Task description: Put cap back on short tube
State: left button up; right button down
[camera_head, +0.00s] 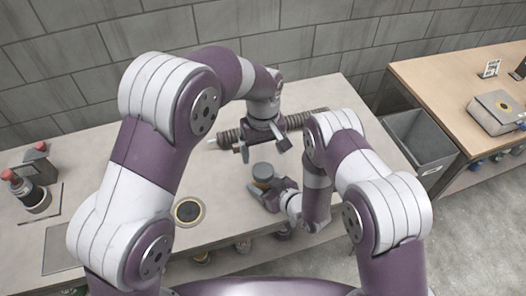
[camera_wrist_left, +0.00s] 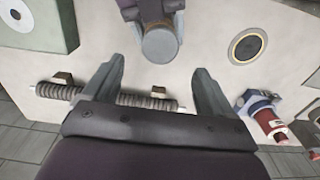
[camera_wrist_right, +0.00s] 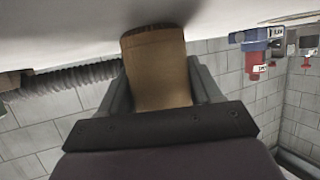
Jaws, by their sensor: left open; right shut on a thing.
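A short brown tube (camera_wrist_right: 157,70) stands between the fingers of my right gripper (camera_wrist_right: 158,85), which is shut on it. In the head view, the right gripper (camera_head: 268,190) holds it low, close to the table front. A grey round top (camera_head: 263,170) is at its upper end; it faces the left wrist camera (camera_wrist_left: 160,45). I cannot tell whether this grey top is the cap. My left gripper (camera_head: 264,148) is open and empty, behind the tube and apart from it. Its spread fingers (camera_wrist_left: 158,85) show nothing held in the left wrist view.
A long ribbed tube (camera_head: 300,121) lies on holders at the table's back. A dark disc with a tan ring (camera_head: 188,211) lies at the front left. A grey bin (camera_head: 420,140) is to the right. The table between is mostly clear.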

aim_at(263, 170)
pick_arm(q)
jog(key=shift+f, duration=4.05)
jog(key=c, duration=1.1)
jog(key=m, duration=0.3)
jog(key=shift+c, duration=0.2)
jog(key=o, duration=1.2)
